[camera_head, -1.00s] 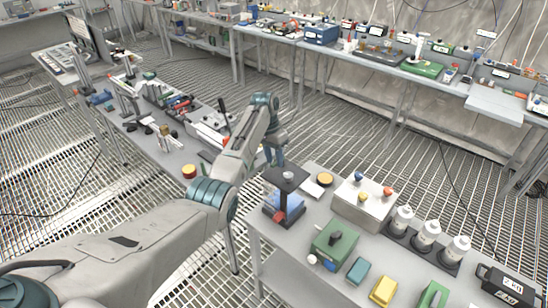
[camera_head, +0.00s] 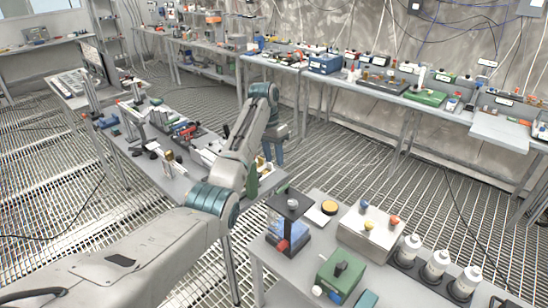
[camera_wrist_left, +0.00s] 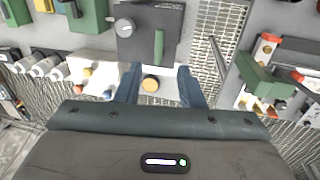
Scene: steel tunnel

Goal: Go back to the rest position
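My left gripper (camera_head: 273,152) hangs in the air beyond the near bench (camera_head: 262,246), with its blue fingers pointing down. In the left wrist view its two fingers (camera_wrist_left: 160,88) stand apart, with nothing seen held between them. A yellow round button (camera_wrist_left: 150,84) shows in the gap, below and apart from the fingers. The same button (camera_head: 329,207) lies on the near bench in the head view. My right gripper is in neither view.
The near bench carries a dark stand (camera_head: 289,204), a pale box with coloured knobs (camera_head: 371,236), white bottles (camera_head: 436,264) and a green box (camera_head: 340,275). A cluttered bench (camera_head: 178,187) stands to the left. Open grating floor (camera_head: 345,160) lies between the benches.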

